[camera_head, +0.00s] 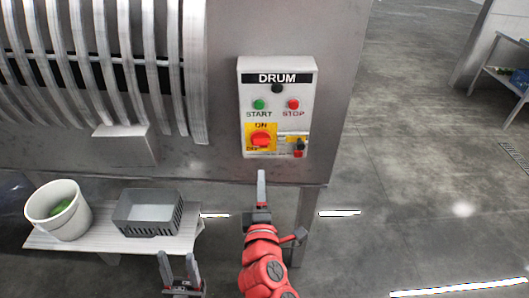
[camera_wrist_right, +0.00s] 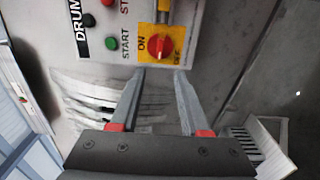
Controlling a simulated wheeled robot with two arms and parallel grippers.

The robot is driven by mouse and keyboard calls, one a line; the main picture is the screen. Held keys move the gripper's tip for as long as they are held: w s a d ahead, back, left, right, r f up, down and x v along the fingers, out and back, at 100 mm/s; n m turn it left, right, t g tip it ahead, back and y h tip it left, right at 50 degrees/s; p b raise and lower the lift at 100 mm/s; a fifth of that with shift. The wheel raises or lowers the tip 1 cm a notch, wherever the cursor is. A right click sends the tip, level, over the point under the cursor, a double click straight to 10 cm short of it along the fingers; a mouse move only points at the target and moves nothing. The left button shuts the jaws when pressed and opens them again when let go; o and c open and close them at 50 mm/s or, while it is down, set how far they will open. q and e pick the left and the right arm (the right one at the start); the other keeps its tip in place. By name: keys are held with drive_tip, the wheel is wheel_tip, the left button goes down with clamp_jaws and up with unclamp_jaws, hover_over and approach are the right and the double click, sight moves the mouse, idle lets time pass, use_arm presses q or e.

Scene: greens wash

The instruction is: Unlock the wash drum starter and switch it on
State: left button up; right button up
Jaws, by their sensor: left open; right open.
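The drum starter (camera_head: 245,80) is a pale grey box on the machine's metal panel. It has a green START button (camera_head: 259,104), a red STOP button (camera_head: 293,104) and a black knob (camera_head: 278,88). A red rotary switch (camera_head: 260,140) sits on a yellow ON/OFF plate; its exact setting is unclear. A small dark and red part (camera_head: 299,148) beside it is too small to identify. My right gripper (camera_head: 261,173) is just below the box; its open, empty fingers (camera_wrist_right: 160,72) point at the red switch (camera_wrist_right: 159,46). My left gripper (camera_head: 180,257) is open and empty, low near the bench.
A slatted drum (camera_head: 195,60) fills the upper left. A low bench (camera_head: 170,243) holds a white bucket (camera_head: 42,210) with something green inside and a grey crate (camera_head: 148,229). Open floor (camera_head: 420,150) lies to the right, with a shelf (camera_head: 505,80) beyond.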

sight(261, 146)
drive_tip(key=w+p, duration=0.4)
drive_tip(key=w, duration=0.8)
drive_tip(key=shift+w+r, duration=0.1)
drive_tip(key=shift+w, duration=0.25)
drive_tip(key=shift+w+p, duration=0.35)
drive_tip(key=shift+w, duration=0.2)
drive_tip(key=shift+c, duration=0.2)
clamp_jaws()
